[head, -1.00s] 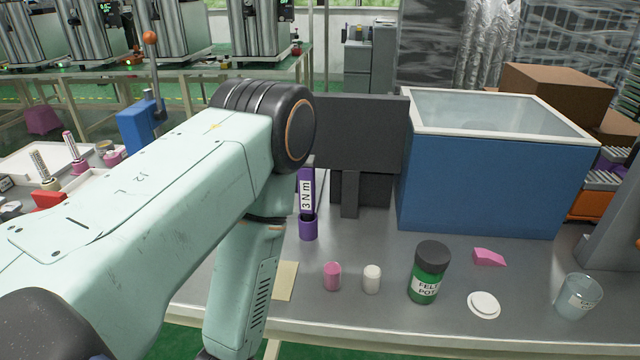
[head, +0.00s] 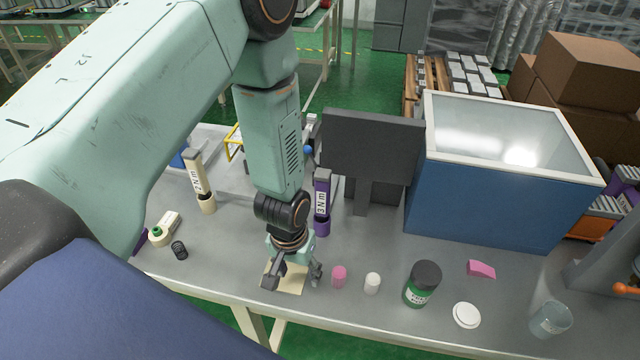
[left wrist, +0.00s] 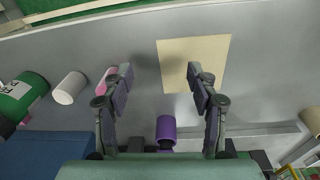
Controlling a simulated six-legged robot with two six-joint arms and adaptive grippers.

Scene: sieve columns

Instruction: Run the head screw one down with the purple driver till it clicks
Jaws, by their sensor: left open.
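The purple driver (head: 322,205), with a white 3 N m label, stands upright on the bench in front of a dark grey panel. Its purple end (left wrist: 166,130) also shows in the left wrist view, low between my fingers and apart from them. My left gripper (head: 292,280) points down over a cream square sheet (head: 291,286) at the bench front, just nearer than the driver. In the left wrist view my left gripper (left wrist: 158,82) is open with nothing between its fingertips. I cannot make out head screw one. My right gripper is not in view.
A cream driver (head: 200,185) stands to the left. A pink cylinder (head: 339,276), white cylinder (head: 372,283) and green jar (head: 422,285) stand right of my gripper. A blue bin (head: 490,195) and the dark panel (head: 370,145) block the back.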

